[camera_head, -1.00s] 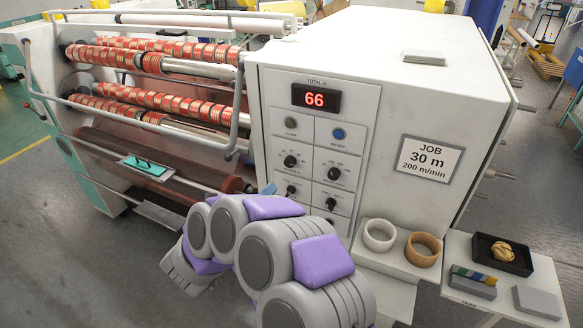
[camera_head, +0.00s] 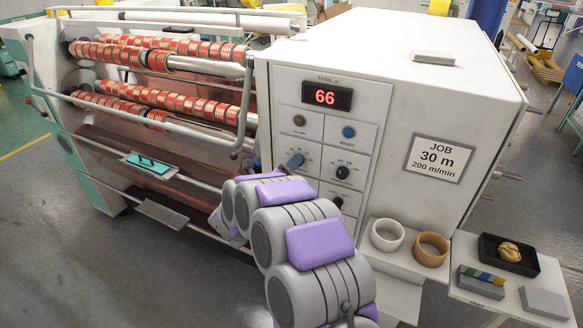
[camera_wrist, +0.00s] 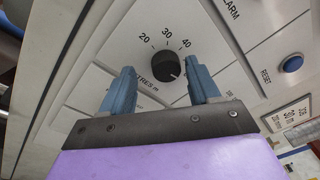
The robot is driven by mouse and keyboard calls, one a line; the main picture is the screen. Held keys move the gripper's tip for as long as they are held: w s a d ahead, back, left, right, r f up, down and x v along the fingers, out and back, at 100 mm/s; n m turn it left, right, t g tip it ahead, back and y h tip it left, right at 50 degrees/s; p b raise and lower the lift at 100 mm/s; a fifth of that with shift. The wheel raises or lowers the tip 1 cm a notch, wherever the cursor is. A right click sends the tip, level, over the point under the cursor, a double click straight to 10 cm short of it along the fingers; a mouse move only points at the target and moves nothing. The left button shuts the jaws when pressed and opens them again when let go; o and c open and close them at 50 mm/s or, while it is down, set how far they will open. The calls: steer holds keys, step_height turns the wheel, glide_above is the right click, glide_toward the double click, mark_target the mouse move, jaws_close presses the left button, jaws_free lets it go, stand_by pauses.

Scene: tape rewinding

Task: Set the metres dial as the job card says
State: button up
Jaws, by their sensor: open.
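The metres dial (camera_wrist: 162,67) is a round black knob in the wrist view, on a panel with marks 20, 30 and 40. A small pale mark at its lower right edge points clockwise past the 40. My gripper (camera_wrist: 159,80) is open, with one blue finger on each side of the dial; I cannot tell whether they touch it. In the head view my gripper (camera_head: 292,162) is at the panel's left dial and mostly hides it. The job card (camera_head: 436,158) reads 30 m and 200 m/min.
The red display (camera_head: 326,96) reads 66. A blue reset button (camera_head: 348,132), a dark button (camera_head: 299,120) and other black knobs (camera_head: 344,172) are close by. Tape rolls (camera_head: 402,236) stand on a ledge below. The red-striped rollers (camera_head: 150,95) are at left.

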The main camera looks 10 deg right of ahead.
steer(key=shift+a, duration=0.25)
steer(key=shift+d, duration=0.8)
steer(key=shift+c, duration=0.6)
steer(key=shift+d, duration=0.5)
steer(key=c, duration=0.3)
steer(key=shift+c, duration=0.8)
steer(key=shift+a+r, duration=0.1)
steer(key=shift+a, duration=0.45)
steer(key=c, duration=0.4)
